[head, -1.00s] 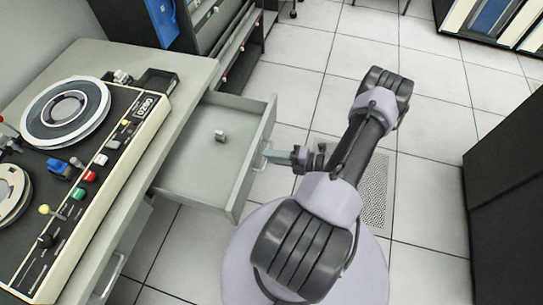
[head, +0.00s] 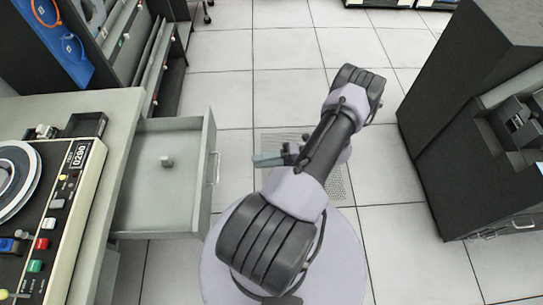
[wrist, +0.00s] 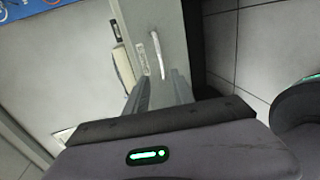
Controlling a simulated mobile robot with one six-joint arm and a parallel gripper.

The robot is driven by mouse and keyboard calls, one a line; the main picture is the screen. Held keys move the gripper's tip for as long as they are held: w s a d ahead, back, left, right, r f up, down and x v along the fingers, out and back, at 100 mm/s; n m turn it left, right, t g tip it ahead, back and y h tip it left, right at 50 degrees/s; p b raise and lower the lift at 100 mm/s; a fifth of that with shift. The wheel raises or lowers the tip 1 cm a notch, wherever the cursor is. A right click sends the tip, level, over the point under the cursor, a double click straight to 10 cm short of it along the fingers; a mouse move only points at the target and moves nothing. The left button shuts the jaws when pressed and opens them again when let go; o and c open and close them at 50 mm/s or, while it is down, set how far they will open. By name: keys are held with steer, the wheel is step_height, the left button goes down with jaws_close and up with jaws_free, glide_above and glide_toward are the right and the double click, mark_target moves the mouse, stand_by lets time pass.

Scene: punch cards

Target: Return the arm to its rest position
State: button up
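My arm is bent over my round base, with my gripper (head: 266,160) pointing left toward the open drawer. In the wrist view my gripper (wrist: 161,82) has its two fingers apart, with nothing visible held between them. The grey drawer (head: 202,190) is pulled out from under the desk, and its handle (head: 215,168) stands clear of the fingertips by a gap. The handle (wrist: 157,54) also shows beyond the fingers in the wrist view.
The desk (head: 128,125) at left carries a tape reel console (head: 70,195). A dark cabinet (head: 445,130) stands at right, with a machine unit (head: 518,125) behind its edge. A dark rack with blue panels (head: 55,45) is at back left. The tiled floor ahead is clear.

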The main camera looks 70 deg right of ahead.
steer(key=shift+v, duration=1.8)
